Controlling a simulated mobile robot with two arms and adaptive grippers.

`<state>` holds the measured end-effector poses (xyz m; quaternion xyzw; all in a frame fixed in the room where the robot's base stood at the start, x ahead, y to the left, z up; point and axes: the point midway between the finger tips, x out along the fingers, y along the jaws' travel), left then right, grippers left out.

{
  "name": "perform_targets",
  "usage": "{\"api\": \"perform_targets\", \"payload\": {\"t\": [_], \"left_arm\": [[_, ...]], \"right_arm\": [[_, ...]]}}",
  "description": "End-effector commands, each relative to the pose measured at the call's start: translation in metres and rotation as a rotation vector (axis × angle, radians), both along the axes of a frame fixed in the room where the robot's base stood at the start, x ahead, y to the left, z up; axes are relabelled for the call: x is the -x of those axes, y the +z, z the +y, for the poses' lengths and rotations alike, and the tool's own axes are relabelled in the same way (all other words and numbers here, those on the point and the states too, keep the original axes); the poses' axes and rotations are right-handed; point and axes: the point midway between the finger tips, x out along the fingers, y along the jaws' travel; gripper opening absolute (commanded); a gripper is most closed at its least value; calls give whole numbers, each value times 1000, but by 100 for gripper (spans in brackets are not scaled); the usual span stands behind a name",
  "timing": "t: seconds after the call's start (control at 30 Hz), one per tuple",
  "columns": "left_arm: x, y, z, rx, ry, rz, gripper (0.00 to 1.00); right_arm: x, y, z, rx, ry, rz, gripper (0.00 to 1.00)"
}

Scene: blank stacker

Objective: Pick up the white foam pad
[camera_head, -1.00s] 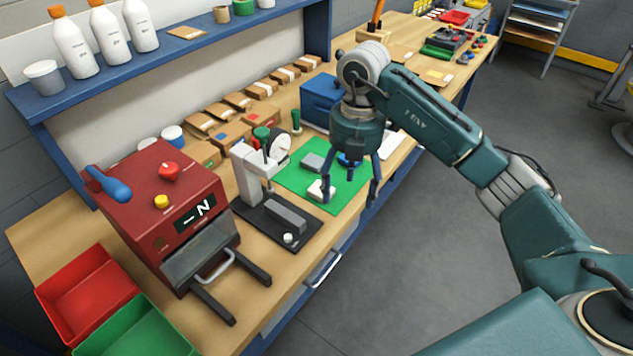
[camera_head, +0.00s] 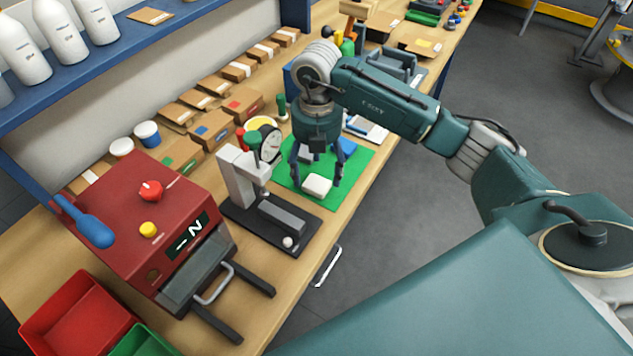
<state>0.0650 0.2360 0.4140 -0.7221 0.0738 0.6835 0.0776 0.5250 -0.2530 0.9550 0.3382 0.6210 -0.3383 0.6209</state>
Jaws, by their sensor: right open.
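The white foam pad (camera_head: 317,185) lies on the green mat (camera_head: 325,201) on the workbench, right of the dial gauge stand. My right gripper (camera_head: 315,182) points down over the mat with its fingers spread apart. The pad shows between or just in front of the fingertips, and the fingers do not visibly press on it. A grey block (camera_head: 306,156) and a blue item (camera_head: 347,147) on the mat are partly hidden behind the gripper. My left gripper is out of view.
The dial gauge stand (camera_head: 240,180) on its dark base stands left of the mat. A red machine (camera_head: 140,215) is further left, with a red bin (camera_head: 75,315) and a green bin (camera_head: 140,341) in front. Cardboard boxes (camera_head: 210,130) line the back.

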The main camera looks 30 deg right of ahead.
Motion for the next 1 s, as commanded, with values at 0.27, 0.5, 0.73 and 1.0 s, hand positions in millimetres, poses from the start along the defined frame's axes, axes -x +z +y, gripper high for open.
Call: {"api": "perform_targets", "payload": {"t": [0.27,0.5,0.73,1.0], "left_arm": [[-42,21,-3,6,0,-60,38],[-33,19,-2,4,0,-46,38],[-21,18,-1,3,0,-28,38],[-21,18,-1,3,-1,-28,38]], "right_arm": [[3,-34,1,0,-2,1,69],[2,-37,1,-1,-2,-1,69],[2,-37,1,-1,-2,-1,36],[2,-37,1,-1,-2,-1,35]]}}
